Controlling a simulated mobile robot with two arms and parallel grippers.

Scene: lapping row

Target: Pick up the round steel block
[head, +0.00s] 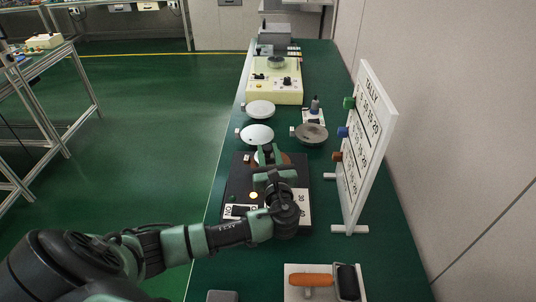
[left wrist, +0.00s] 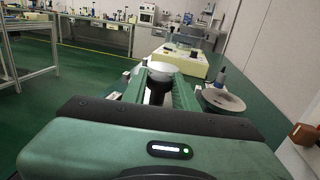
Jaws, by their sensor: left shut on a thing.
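My left gripper (head: 269,155) is over the black machine (head: 237,188) in the head view, with its fingers pointing away from me. It is shut on a dark, round-looking piece (left wrist: 157,90), seen between the green fingers in the left wrist view. This is probably the round steel block, but the fingers and palm hide most of it. A brown round plate (head: 286,158) of the machine shows behind and beside the fingers. I cannot tell whether the held piece touches this plate. My right gripper is not in view.
A pale disc (head: 257,135) lies just beyond the gripper, another disc (head: 260,109) behind it, and a grey disc (head: 311,134) to the right. A white sign board (head: 367,150) stands at the right. A tray with an orange-handled roller (head: 311,280) is in front.

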